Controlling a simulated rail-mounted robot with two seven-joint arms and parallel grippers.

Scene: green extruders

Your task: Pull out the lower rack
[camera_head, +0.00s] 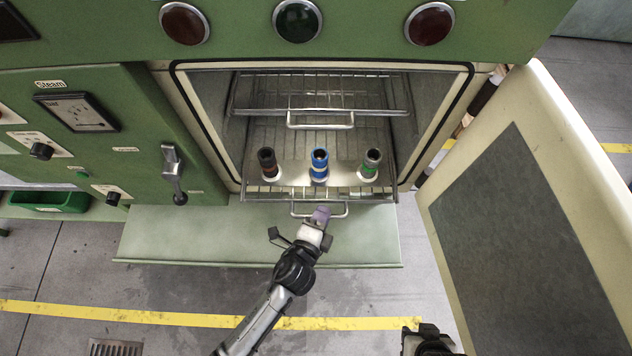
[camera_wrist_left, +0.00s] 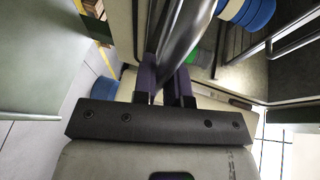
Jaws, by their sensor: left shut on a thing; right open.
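The lower rack (camera_head: 340,196) is a wire shelf in the open oven chamber, with its front edge at the chamber mouth. Its wire handle (camera_head: 339,210) sticks out in front. My left gripper (camera_head: 320,214) is shut on this handle. In the left wrist view the metal handle bar (camera_wrist_left: 181,42) runs between the purple fingers (camera_wrist_left: 167,85). Three bottle-like pieces stand on the rack: a brown-black one (camera_head: 267,162), a blue one (camera_head: 319,165) and a green-grey one (camera_head: 370,163). My right gripper (camera_head: 428,336) is open and partly in view at the bottom edge, away from the oven.
An upper rack (camera_head: 320,111) with its own handle sits above in the chamber. The cream oven door (camera_head: 580,150) stands open at right. A green ledge (camera_head: 200,235) lies below the mouth. The floor in front is clear, with a yellow line (camera_head: 150,317).

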